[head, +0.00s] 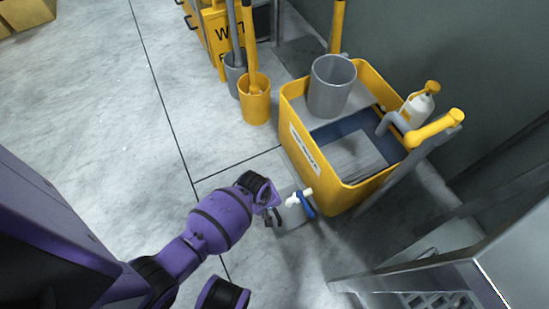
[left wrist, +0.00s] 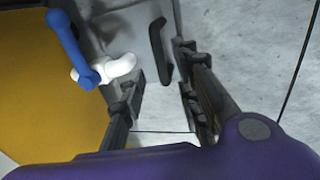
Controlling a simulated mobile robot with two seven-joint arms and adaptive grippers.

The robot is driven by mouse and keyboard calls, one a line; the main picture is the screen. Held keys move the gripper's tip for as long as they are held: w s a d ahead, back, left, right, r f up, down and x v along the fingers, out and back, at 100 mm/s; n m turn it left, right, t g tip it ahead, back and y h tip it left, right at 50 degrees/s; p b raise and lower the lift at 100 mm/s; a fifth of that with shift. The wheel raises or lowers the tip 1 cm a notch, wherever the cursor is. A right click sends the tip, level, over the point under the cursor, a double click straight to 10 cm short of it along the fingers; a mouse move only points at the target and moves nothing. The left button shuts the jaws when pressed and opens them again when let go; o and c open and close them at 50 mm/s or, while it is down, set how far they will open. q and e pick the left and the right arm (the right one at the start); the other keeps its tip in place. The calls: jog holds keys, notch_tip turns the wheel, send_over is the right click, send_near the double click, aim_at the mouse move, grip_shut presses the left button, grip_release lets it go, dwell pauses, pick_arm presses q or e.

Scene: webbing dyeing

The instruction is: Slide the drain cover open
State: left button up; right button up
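A grey drain cover (head: 292,217) appears to lie flat on the floor by the front of the yellow mop bucket (head: 314,173); my gripper hides part of it. A dark bar handle (left wrist: 158,50) shows in the left wrist view, ahead of my fingers and apart from them. My left gripper (head: 273,208) is low beside the bucket. In the left wrist view its two dark fingers (left wrist: 163,95) are spread with nothing between them. My right gripper is not in view.
A white tap with a blue lever (head: 306,204) juts from the bucket, close beside my left gripper; the lever also shows in the left wrist view (left wrist: 72,45).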

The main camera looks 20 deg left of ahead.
pick_arm(q)
jog(key=f, duration=0.1)
jog(key=f+b, duration=0.1)
jog(key=f, duration=0.1)
jog(key=f+b, duration=0.1)
jog(key=shift+w+d+f, duration=0.15)
jog(key=shift+w+d, duration=0.1)
jog(key=shift+w, duration=0.05)
jog(key=shift+f, duration=0.2)
jog(key=shift+w, duration=0.15)
grip_shut()
